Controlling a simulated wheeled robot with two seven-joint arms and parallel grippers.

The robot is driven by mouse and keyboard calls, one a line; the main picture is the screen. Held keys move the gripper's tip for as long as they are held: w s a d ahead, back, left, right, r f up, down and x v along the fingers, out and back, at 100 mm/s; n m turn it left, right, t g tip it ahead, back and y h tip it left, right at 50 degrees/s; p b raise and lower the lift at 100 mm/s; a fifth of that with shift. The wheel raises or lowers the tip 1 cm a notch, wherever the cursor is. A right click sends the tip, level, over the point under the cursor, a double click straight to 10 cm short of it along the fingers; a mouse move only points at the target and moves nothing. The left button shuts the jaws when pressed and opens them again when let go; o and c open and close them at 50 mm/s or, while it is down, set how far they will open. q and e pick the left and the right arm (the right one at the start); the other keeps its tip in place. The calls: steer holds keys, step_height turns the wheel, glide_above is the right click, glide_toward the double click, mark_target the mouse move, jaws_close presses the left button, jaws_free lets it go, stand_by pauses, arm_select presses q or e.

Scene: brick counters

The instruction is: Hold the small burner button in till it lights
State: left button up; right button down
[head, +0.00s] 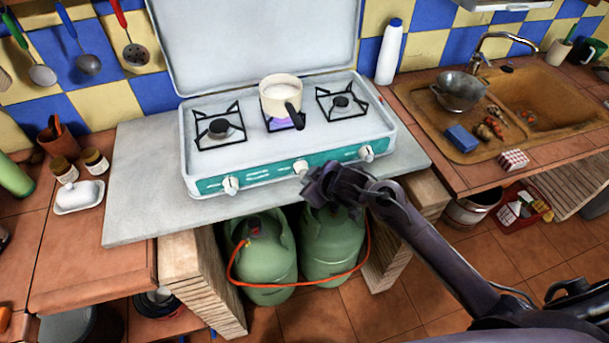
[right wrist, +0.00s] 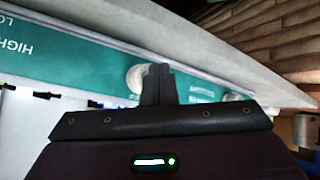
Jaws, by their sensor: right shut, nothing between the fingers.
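A white camping stove (head: 240,165) with a teal front panel stands on a grey slab. Three white knobs sit on the panel: left (head: 231,186), middle (head: 300,167) and right (head: 366,153). A cream pot (head: 280,95) with a dark handle stands on the middle burner, and a violet-blue glow (head: 280,124) shows under it. My right gripper (head: 306,176) is shut and empty, its tips at the middle knob. In the right wrist view, the closed fingers (right wrist: 158,84) partly cover a white knob (right wrist: 136,79); I cannot tell whether they touch it. My left gripper is out of view.
Two green gas bottles (head: 265,262) with an orange hose stand below the slab.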

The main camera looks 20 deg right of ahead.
steer(key=shift+s+p, duration=0.3)
steer(key=shift+s, duration=0.4)
steer(key=s+p, duration=0.1)
steer(key=s, duration=0.4)
steer(key=shift+d+p, duration=0.1)
steer(key=shift+p, duration=0.3)
